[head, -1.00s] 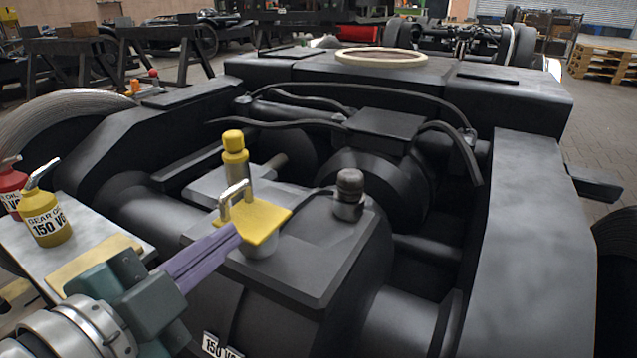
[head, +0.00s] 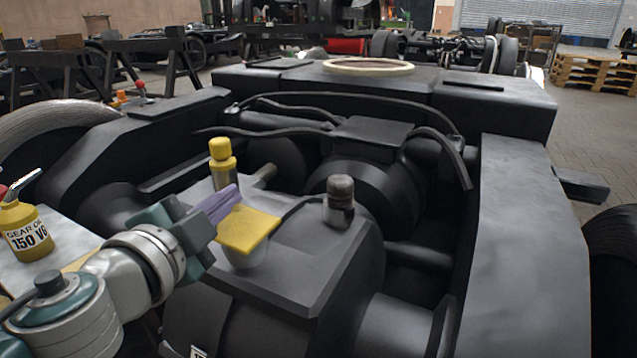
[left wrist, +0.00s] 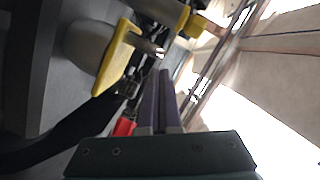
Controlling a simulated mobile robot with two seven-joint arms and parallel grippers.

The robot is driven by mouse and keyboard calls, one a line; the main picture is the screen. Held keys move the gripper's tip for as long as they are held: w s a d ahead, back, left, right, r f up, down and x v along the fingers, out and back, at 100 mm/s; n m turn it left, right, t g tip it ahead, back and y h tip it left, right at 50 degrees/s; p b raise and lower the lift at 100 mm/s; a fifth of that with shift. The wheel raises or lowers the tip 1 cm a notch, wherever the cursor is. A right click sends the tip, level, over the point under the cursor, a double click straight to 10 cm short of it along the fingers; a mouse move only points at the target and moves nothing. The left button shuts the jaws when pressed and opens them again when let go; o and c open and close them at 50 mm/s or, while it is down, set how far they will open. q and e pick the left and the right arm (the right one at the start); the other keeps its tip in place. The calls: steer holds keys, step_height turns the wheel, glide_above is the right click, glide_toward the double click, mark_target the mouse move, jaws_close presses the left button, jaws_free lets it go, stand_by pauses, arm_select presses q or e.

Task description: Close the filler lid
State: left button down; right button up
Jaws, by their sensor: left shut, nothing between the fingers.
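The yellow filler lid (head: 248,231) is a flat square plate on top of the short grey filler neck (head: 243,258) on the gearbox. I cannot tell whether it sits fully flush. In the head view the handle is hidden behind my left gripper (head: 232,194). That gripper is shut and empty, its purple fingers just above the lid's back left edge. Whether they touch it is unclear. My right gripper is not in view.
A yellow-capped post (head: 221,152) stands close behind the lid. A dark breather plug (head: 340,190) stands to its right on the gearbox. A yellow gear oil can (head: 25,230) stands at the left. Dark frame beams (head: 527,210) border the gearbox.

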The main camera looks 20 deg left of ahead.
arm_select(q)
steer(key=shift+a+f, duration=0.15)
steer(key=shift+a, duration=0.15)
steer(key=shift+a+f+b, duration=0.55)
steer(key=shift+b, duration=0.15)
steer(key=shift+r, duration=0.15)
